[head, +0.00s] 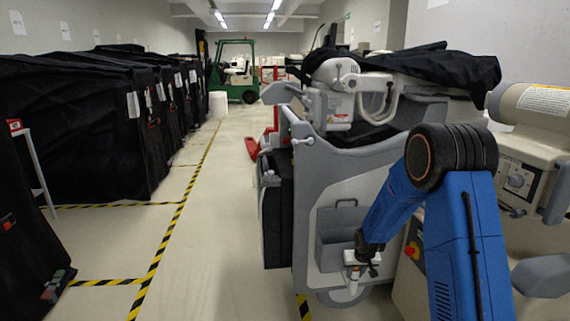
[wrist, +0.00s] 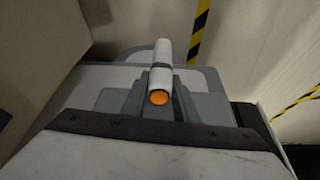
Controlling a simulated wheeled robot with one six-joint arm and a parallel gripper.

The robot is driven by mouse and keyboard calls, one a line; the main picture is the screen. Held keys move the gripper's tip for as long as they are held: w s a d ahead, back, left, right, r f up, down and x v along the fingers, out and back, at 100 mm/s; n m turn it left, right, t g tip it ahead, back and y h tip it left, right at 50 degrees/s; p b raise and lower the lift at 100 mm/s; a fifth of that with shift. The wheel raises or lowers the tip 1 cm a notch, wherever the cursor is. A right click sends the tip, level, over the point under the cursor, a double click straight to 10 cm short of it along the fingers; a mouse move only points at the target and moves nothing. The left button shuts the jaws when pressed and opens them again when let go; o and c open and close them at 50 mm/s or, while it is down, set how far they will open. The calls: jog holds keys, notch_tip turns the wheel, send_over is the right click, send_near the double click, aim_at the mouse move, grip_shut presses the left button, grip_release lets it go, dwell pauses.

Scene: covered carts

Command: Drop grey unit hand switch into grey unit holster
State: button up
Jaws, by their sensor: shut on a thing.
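The hand switch (wrist: 160,78) is a white cylinder with an orange button end, which faces the camera in the wrist view. My gripper (wrist: 161,88) is shut on it, with grey fingers close on both sides. In the head view my gripper (head: 363,256) is low at the front of the grey unit (head: 360,180), and the switch (head: 351,258) shows as a small white piece beside it. A grey open box with a handle (head: 337,232) is on the unit's front, just behind my gripper. I cannot tell for sure which part is the holster.
A cream-coloured unit (head: 530,170) stands close at the right. Black covered carts (head: 90,130) line the left. The aisle floor (head: 215,230) between is free, with yellow-black tape (head: 165,240). A green forklift (head: 235,75) is at the back.

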aim_at(357, 282)
jog(key=f, duration=0.3)
jog(key=s+d+f, duration=0.1)
jog(key=f, duration=0.1)
jog(key=shift+s, duration=0.1)
